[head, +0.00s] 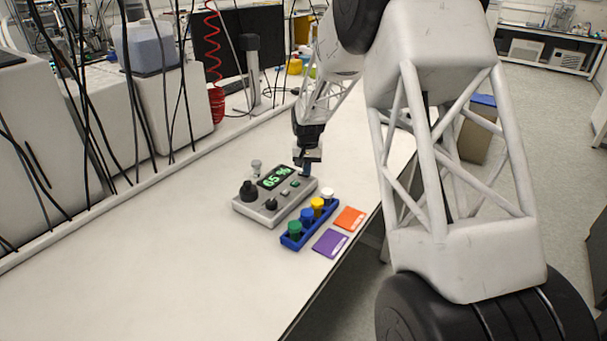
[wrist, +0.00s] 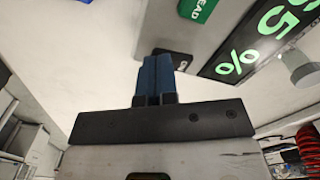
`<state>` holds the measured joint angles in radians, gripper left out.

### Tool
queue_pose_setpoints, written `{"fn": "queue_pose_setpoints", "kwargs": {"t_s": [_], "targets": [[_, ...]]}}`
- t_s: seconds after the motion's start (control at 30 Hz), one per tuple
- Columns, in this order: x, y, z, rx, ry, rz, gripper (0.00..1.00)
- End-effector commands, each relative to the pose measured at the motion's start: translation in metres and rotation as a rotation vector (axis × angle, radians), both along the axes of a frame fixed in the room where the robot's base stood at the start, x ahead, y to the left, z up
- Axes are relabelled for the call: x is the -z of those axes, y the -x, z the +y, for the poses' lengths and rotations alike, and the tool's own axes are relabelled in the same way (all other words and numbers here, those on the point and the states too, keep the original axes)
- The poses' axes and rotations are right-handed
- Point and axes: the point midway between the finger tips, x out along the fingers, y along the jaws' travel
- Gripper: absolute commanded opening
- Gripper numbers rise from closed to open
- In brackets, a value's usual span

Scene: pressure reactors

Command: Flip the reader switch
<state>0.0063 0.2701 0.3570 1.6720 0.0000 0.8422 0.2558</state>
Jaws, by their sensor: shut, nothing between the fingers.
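The reader is a grey box (head: 262,214) on the bench with a green "65 %" display (head: 274,177), black knobs and small buttons. Its display also shows in the wrist view (wrist: 255,42), beside a green button (wrist: 198,8) lettered "EAD". My gripper (head: 305,172) points down at the reader's far right end. In the wrist view its blue fingers (wrist: 156,66) are together and empty. A small dark plate (wrist: 182,61) with a pale mark lies right by the fingertips, partly hidden by them. It may be the switch; I cannot tell its position or whether the fingers touch it.
A blue rack (head: 293,242) with several coloured-cap vials stands in front of the reader. A purple card (head: 330,243) and an orange card (head: 349,219) lie by the bench's front edge. A monitor (head: 225,45) stands behind. The bench at left is clear.

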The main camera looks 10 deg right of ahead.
Motion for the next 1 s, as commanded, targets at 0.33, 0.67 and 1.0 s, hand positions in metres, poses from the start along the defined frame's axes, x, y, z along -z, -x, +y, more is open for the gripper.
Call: {"fn": "queue_pose_setpoints", "kwargs": {"t_s": [0.33, 0.67, 1.0], "targets": [[0.004, 0.0, 0.0, 0.0, 0.0, 0.001, 0.0], [0.002, 0.0, 0.0, 0.0, 0.0, 0.0, 0.0], [-0.017, 0.0, 0.0, 0.0, 0.0, 0.0, 0.0]]}}
